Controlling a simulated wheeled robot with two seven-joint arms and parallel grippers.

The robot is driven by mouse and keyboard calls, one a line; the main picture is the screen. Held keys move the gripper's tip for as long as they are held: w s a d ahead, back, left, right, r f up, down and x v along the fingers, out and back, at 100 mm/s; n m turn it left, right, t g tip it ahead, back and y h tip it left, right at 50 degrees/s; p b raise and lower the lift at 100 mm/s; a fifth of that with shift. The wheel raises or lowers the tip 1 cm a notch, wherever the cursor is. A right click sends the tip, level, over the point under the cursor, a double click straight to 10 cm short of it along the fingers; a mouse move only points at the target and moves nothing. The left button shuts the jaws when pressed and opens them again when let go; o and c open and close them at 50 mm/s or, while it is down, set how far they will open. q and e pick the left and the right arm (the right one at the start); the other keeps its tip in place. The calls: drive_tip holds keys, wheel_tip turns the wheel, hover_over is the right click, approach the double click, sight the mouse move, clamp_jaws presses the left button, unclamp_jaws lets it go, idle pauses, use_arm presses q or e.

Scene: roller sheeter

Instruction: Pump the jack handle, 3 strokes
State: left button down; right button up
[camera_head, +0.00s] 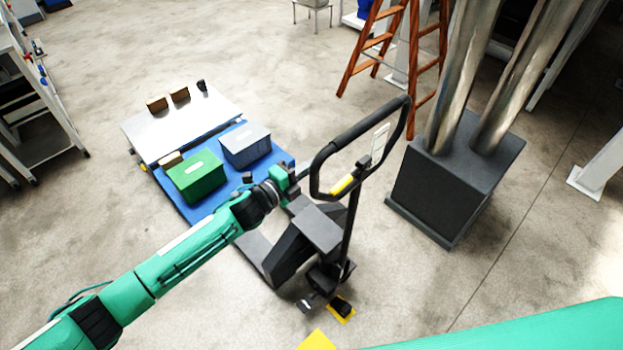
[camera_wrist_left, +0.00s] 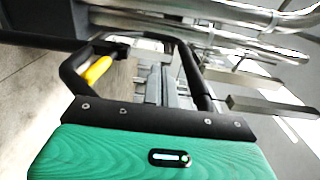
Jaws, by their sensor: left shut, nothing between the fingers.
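The jack handle (camera_head: 357,132) is a black loop on a steering post, with a yellow lever (camera_head: 343,184) inside its lower end. It leans up over the pallet jack's dark base (camera_head: 319,229). My left gripper (camera_head: 300,170) is shut and empty, just left of the loop's lower left corner. Whether it touches the loop cannot be told. In the left wrist view the black loop (camera_wrist_left: 194,75) and its yellow lever (camera_wrist_left: 97,71) show close in front of the gripper (camera_wrist_left: 165,85). My right gripper is not in view; only my right arm shows at the lower right.
A blue pallet (camera_head: 205,208) bears a green bin (camera_head: 195,178) and a grey bin (camera_head: 246,145), left of the jack. A silver-topped cart (camera_head: 190,125) stands behind. A dark block (camera_head: 440,195) with metal pipes stands right of the handle. A wooden ladder (camera_head: 414,60) stands behind.

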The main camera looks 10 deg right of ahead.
sight(315, 186)
use_arm(q)
drive_tip(key=s+d, duration=0.1)
drive_tip(key=s, duration=0.1)
drive_tip(key=s+d, duration=0.2)
drive_tip(key=shift+s+d+r+p, duration=0.1)
drive_tip(key=shift+s+d+p, duration=0.2)
drive_tip(key=shift+p, duration=0.1)
drive_tip(key=shift+s, duration=0.1)
drive_tip(key=s+d, duration=0.1)
drive_tip(key=s, duration=0.1)
drive_tip(key=s+d, duration=0.2)
drive_tip(key=shift+s+d, duration=0.2)
drive_tip(key=shift+s, duration=0.15)
drive_tip(key=shift+f, duration=0.2)
